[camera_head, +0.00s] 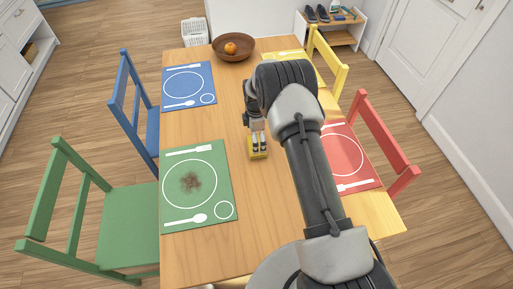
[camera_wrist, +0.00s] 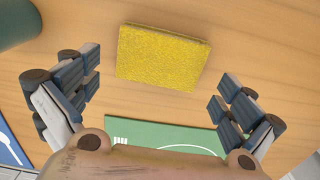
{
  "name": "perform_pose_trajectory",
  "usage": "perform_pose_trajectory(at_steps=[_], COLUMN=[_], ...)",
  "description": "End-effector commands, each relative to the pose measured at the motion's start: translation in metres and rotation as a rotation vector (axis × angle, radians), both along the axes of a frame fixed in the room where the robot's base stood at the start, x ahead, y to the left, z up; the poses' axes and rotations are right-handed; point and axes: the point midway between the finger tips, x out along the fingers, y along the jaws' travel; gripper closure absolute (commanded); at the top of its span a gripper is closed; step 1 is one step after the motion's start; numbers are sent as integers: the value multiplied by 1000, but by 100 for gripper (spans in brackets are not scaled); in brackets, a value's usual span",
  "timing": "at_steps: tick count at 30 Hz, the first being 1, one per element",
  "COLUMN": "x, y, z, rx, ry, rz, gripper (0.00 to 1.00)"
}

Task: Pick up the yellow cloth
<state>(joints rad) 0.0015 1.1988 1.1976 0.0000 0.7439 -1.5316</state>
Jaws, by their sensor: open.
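The yellow cloth (camera_head: 258,154) is a small flat rectangle on the bare wood near the middle of the table. In the wrist view the yellow cloth (camera_wrist: 163,57) shows a rough texture and lies ahead of the fingers. My gripper (camera_head: 258,136) points down above the cloth and hides part of it. In the wrist view my gripper (camera_wrist: 160,92) is open, one finger to each side of the cloth, with nothing between the pads. I cannot tell how high the fingertips are above the table.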

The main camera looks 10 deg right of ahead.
Motion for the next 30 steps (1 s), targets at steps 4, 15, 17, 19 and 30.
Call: perform_pose_trajectory(at_steps=[4, 15, 17, 19, 30], x=[-3, -2, -2, -2, -2], y=[-2, -2, -2, -2, -2], z=[-28, -37, -37, -37, -37], rx=[0, 0, 0, 0, 0], ry=[4, 1, 1, 1, 1], rz=[0, 0, 0, 0, 0], gripper=[0, 3, 7, 11, 29])
